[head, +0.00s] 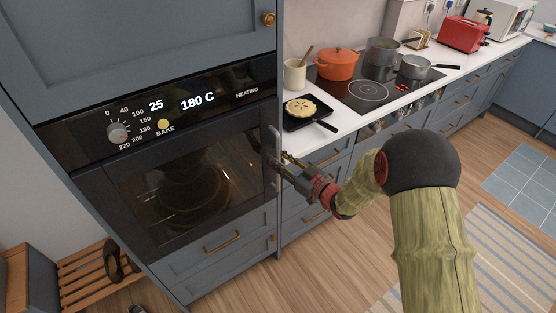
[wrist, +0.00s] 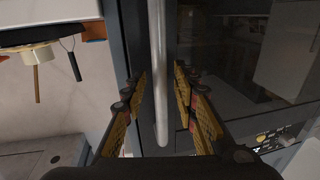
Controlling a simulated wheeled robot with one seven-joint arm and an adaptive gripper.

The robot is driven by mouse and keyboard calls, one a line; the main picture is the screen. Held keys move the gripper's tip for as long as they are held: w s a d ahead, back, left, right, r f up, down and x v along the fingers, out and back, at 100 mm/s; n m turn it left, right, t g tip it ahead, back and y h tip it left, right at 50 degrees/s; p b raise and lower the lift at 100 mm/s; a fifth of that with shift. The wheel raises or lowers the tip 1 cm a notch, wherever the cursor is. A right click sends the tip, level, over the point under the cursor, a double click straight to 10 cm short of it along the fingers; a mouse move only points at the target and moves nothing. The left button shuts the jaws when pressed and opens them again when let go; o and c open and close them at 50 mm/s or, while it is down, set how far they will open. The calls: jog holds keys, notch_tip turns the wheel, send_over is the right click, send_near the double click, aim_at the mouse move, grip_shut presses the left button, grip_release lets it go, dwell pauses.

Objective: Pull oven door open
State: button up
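The oven door (head: 165,175) is dark glass in a black frame and looks closed in the head view. Its handle (head: 273,148) is a silver vertical bar along the right edge of the door. In the wrist view the handle (wrist: 157,60) runs down the middle, with the dark oven glass (wrist: 235,65) to its right. My gripper (head: 282,158) is at the handle. In the wrist view my gripper (wrist: 160,88) has its yellow-padded fingers on both sides of the bar, with a visible gap on each side. It is open and holds nothing.
The oven panel (head: 160,115) reads 180 C and HEATING. To the right, a counter carries a skillet with a pie (head: 301,108), a utensil crock (head: 295,75), an orange pot (head: 337,64) and a red toaster (head: 465,34). A slatted wooden bench (head: 85,275) stands at lower left. The wood floor before the oven shows clear.

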jog(key=shift+c, duration=1.3)
grip_shut()
